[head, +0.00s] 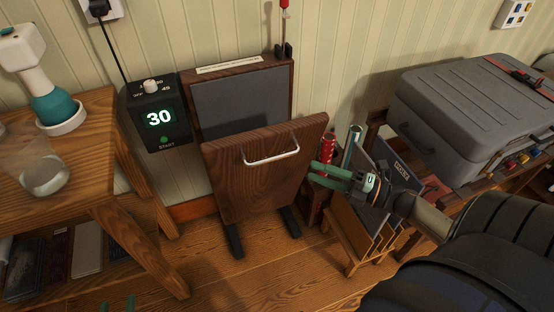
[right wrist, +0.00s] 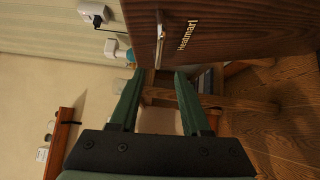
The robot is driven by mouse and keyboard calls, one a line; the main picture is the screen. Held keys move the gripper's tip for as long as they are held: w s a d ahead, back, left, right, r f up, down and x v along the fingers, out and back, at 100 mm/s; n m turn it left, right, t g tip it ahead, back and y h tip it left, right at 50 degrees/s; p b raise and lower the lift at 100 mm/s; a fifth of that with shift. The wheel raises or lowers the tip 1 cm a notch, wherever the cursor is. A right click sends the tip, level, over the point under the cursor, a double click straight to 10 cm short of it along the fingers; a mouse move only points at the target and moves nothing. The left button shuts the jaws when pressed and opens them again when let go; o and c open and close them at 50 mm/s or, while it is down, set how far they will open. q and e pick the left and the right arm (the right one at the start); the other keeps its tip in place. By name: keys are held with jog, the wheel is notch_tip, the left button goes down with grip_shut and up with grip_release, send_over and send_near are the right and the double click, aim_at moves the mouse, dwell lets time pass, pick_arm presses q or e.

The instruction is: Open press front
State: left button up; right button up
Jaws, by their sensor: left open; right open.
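The press stands against the wall. Its front (head: 262,170) is a dark wooden panel with a white bar handle (head: 271,156), tilted outward at the top, with a gap to the grey inner pad (head: 240,100). My right gripper (head: 316,172) is open beside the right edge of the front, its green fingers pointing left. In the right wrist view the fingers (right wrist: 159,76) are open and nothing shows between them; the front (right wrist: 240,25) and handle (right wrist: 160,42) are beyond them. Only the green fingertips of my left gripper (head: 117,304) show at the bottom left, apart and empty.
The black control box (head: 158,117) reads 30, left of the press. A wooden table (head: 95,140) with a steamer-like bottle (head: 50,90) and a glass (head: 43,175) stands left. A wooden rack (head: 365,225), red can (head: 327,152) and grey case (head: 470,110) crowd the right. The floor in front is clear.

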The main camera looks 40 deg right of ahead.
aim_at(279, 158)
pick_arm(q)
notch_tip(279, 158, up, 7)
jog(key=w+m+t+b, duration=0.1)
jog(key=w+t, duration=0.1)
jog(key=t, duration=0.1)
jog(key=shift+h, duration=0.4)
pick_arm(e)
jog(key=x, duration=1.1)
jog(key=shift+w+a+r, duration=0.1)
jog(key=shift+w+a, duration=0.15)
jog(key=shift+w, duration=0.1)
jog(key=shift+c, duration=0.2)
grip_shut()
